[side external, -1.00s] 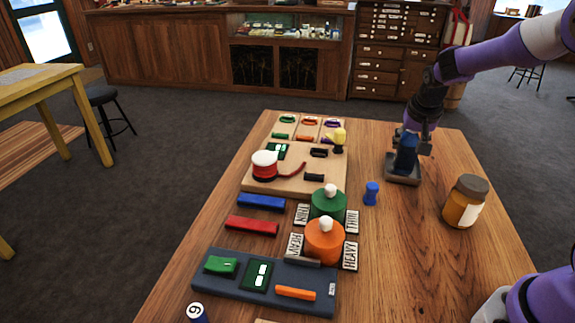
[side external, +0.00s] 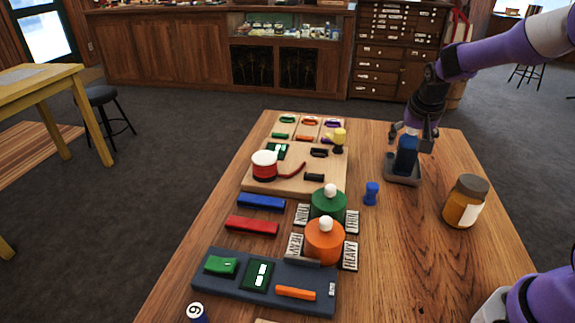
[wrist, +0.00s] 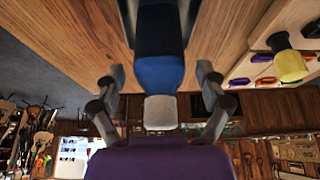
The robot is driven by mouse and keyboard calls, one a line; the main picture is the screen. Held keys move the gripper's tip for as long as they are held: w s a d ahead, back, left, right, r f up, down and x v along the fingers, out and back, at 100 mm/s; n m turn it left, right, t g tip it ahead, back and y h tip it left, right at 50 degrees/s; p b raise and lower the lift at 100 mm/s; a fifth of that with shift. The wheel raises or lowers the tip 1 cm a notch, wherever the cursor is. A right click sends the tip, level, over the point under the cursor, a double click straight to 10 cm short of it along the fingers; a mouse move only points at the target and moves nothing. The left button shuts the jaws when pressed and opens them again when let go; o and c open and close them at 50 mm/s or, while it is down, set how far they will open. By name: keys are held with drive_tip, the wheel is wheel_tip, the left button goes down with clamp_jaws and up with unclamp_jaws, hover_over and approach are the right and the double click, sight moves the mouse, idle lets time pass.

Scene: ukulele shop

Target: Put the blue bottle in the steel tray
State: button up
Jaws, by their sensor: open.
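The blue bottle (side external: 405,154) stands upright in the small grey steel tray (side external: 402,182) at the far right of the table. In the wrist view the bottle (wrist: 160,72) shows its blue body, a dark band and a pale cap. My gripper (side external: 421,133) is just above the bottle. In the wrist view its fingers (wrist: 160,88) are spread on either side of the bottle's upper end, with gaps between, so it is open and holds nothing. The tray's floor is mostly hidden by the bottle.
An amber jar (side external: 464,201) stands right of the tray. A small blue peg (side external: 371,193) stands to its left. A wooden board (side external: 260,186) with a red-and-white drum, green and orange round pots (side external: 325,240) and a dark slate board (side external: 210,284) fill the left side.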

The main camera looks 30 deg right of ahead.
drive_tip(key=v, duration=1)
drive_tip(key=s+a+r+n+t+y, duration=0.1)
drive_tip(key=s+a+n+t+y, duration=0.1)
drive_tip(key=s+a+n, duration=0.7)
drive_tip(key=s+a+y, duration=0.1)
drive_tip(key=s+a, duration=0.4)
drive_tip(key=shift+a, duration=0.25)
